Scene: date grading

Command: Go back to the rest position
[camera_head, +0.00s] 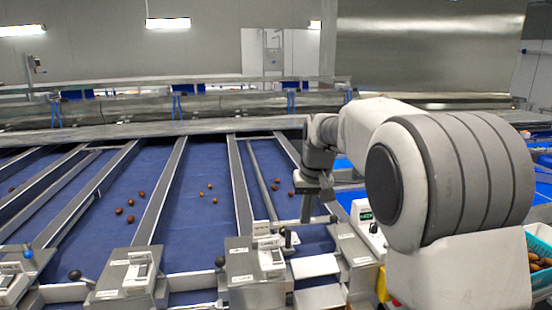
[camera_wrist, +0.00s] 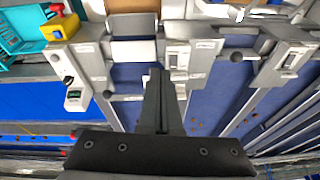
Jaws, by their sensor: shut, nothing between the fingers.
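My gripper (camera_head: 307,214) hangs from my arm, fingers pointing down, over the front part of a blue sorting lane right of the middle. In the wrist view my gripper (camera_wrist: 158,76) has its fingers together with nothing between them. My arm fills the right of the head view and hides part of the lanes and the bench behind it.
Blue lanes (camera_head: 205,240) with metal dividers carry scattered brown dates (camera_head: 131,219). Metal boxes with black-knobbed levers (camera_head: 125,275) line the front edge. A teal basket (camera_head: 541,276) of dates stands at right. The wrist view shows a yellow box (camera_wrist: 60,28) with a red button.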

